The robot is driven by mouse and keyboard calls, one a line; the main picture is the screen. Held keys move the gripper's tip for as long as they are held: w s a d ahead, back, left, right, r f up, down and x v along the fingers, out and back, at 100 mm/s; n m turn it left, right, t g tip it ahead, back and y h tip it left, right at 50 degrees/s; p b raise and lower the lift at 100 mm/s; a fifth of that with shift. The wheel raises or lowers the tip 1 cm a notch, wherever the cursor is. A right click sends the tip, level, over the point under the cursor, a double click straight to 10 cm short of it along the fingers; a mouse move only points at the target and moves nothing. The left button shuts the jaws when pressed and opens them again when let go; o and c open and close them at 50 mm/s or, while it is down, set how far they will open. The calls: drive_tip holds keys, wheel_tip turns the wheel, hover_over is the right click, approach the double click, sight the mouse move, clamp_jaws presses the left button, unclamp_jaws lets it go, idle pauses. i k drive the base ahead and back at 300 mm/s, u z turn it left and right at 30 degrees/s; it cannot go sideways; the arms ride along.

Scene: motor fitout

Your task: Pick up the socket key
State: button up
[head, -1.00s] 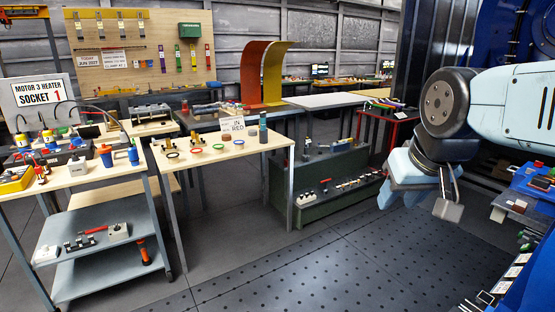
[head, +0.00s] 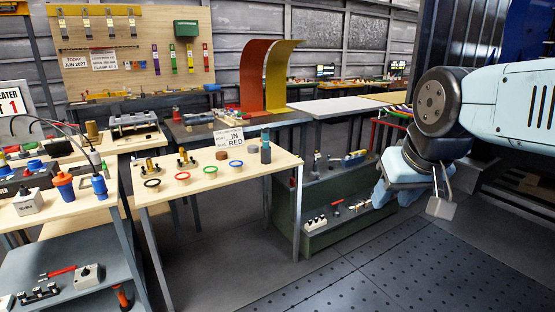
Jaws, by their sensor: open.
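I cannot pick out the socket key for certain at this size. A red-handled tool (head: 58,272) lies on the grey lower shelf of the cart at left. Small tools also lie on the green step bench (head: 330,232), too small to name. My gripper (head: 438,196) hangs at the right on my folded arm, its jaws open, with nothing seen in it. It is in the air, apart from the tables and tools.
A wooden table (head: 215,180) with colored rings and posts stands ahead, a sign (head: 229,138) at its back. The cart (head: 75,240) is at left. A red and yellow curved panel (head: 262,75) stands behind. Dark perforated floor (head: 400,270) is clear at lower right.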

sight(335, 213)
drive_tip(key=z, duration=0.1)
drive_tip(key=i, duration=1.25)
drive_tip(key=z, duration=0.45)
drive_tip(key=i, duration=1.45)
drive_tip(key=z, duration=0.4)
drive_tip(key=i, duration=0.85)
drive_tip(key=z, duration=0.15)
